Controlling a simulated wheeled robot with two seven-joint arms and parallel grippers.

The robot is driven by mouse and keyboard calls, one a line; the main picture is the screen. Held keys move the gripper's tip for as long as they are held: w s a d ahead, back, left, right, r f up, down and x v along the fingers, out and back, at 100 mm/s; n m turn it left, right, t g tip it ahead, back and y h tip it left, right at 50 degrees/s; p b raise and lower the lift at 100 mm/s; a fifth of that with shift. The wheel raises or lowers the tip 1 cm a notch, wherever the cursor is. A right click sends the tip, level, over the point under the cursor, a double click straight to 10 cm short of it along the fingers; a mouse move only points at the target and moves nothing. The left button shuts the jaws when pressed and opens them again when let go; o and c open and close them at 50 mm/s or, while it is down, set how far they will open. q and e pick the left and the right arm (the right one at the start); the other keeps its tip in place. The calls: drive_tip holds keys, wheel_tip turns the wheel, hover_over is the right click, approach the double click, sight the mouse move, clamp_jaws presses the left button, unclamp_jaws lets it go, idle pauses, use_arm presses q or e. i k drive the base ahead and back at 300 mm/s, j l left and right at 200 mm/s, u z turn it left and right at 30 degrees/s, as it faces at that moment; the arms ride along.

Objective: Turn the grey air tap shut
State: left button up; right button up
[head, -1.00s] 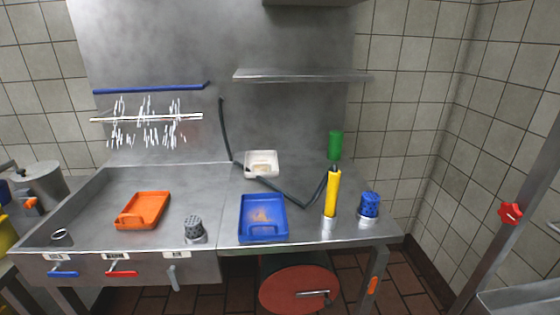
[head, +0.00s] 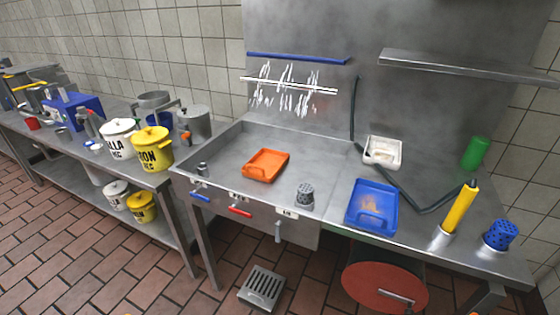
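The grey air tap (head: 278,232) is on the front panel of the steel sink bench, below a small white label. Its lever hangs straight down. To its left on the same panel are a red tap lever (head: 239,211) and a blue tap lever (head: 200,198), both lying roughly along the panel. Neither of my grippers is in view, and nothing touches the grey tap.
The steel bench (head: 337,190) holds an orange tray (head: 266,165), a perforated grey cup (head: 305,196), a blue tray (head: 372,206) and a yellow cylinder (head: 459,208). A grated floor box (head: 262,288) and a red round lid (head: 384,287) are below. A side table (head: 160,180) with buckets stands left.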

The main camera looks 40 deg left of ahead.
sight(278, 225)
drive_tip(key=u, duration=1.2)
